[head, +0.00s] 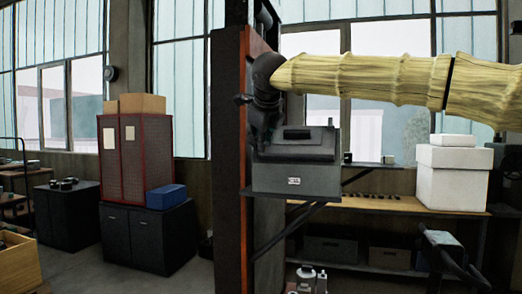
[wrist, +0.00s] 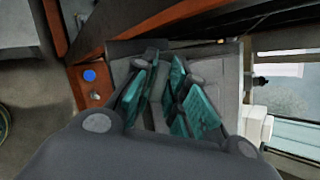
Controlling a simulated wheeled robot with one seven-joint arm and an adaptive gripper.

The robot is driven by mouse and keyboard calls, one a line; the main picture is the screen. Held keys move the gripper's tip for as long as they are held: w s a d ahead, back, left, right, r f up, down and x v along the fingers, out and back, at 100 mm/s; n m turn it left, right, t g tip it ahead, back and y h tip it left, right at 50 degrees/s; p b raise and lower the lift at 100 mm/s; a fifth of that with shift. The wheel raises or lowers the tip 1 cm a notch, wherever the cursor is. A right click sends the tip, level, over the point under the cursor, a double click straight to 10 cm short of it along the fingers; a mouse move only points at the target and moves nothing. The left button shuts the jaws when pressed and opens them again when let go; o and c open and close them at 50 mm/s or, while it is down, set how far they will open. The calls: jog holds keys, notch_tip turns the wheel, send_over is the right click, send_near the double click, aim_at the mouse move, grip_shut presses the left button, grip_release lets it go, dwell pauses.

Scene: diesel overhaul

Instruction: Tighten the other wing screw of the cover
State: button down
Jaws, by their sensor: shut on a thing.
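The grey box (head: 297,180) with its darker cover (head: 290,150) is fixed beside a dark column. The cover has a dark raised handle on top. My gripper (head: 258,135) reaches down at the cover's left end, against the column. In the wrist view my gripper (wrist: 163,85), with teal finger pads, is over the pale grey box top (wrist: 222,75). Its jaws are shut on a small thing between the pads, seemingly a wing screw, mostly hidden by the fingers.
The column (head: 228,150) stands close on the left of my gripper. An orange-brown plate with a blue dot (wrist: 89,75) lies near the fingers. A shelf with white boxes (head: 452,185) is behind right. Cabinets (head: 150,235) stand further left.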

jog(key=shift+f, duration=0.1)
dwell(0.3)
jog(key=shift+f+m+h+b, duration=0.3)
jog(key=shift+m+b, duration=0.5)
jog(key=shift+b, duration=0.3)
jog(key=m+b, duration=0.2)
jog(key=shift+t+h+b, duration=0.3)
jog(key=shift+t+b, duration=0.05)
jog(key=shift+t, duration=0.05)
jog(key=shift+r+m+b, duration=0.3)
jog(key=shift+m, duration=0.5)
jog(key=shift+f+m+h+b, duration=0.35)
jog(key=shift+m+b, duration=0.35)
jog(key=shift+b, duration=0.3)
jog(key=shift+a+m+h+b, duration=0.1)
jog(key=shift+m+h+b, duration=0.35)
jog(key=shift+m+b, duration=0.5)
jog(key=shift+r+m+t+h+b, duration=0.3)
jog(key=shift+m+b, duration=0.05)
jog(key=shift+m, duration=0.6)
